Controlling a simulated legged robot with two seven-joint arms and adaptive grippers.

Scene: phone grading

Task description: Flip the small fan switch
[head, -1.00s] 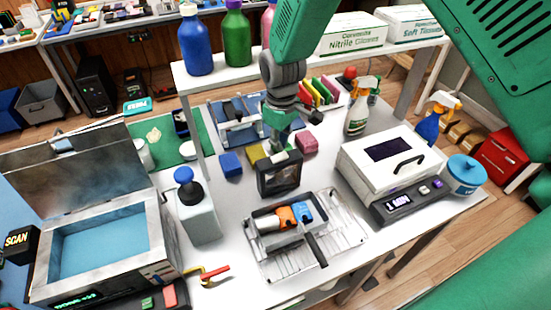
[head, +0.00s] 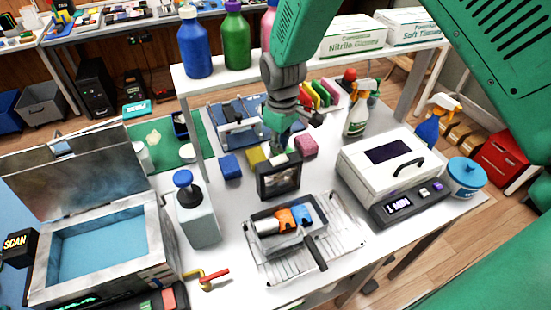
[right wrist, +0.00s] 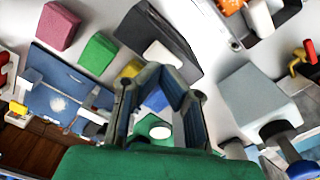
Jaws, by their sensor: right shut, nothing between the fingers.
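The small fan (head: 278,181) is a dark square box standing upright on the white table, near the middle of the head view. It also shows in the right wrist view (right wrist: 150,22), with a pale switch (right wrist: 161,54) on its top side. My right gripper (head: 279,152) is just above and behind the fan's top in the head view. In the right wrist view its fingertips (right wrist: 172,76) are together, empty and close to the pale switch; I cannot tell whether they touch it. The switch's position is not clear. My left gripper is not in view.
A wire tray (head: 342,231) with tools is in front of the fan. A pump bottle (head: 195,215) stands to its left. Blue (head: 230,166) and pink (head: 306,146) blocks are behind it. A white lidded machine (head: 352,165) is at right, and a shelf (head: 185,78) is behind.

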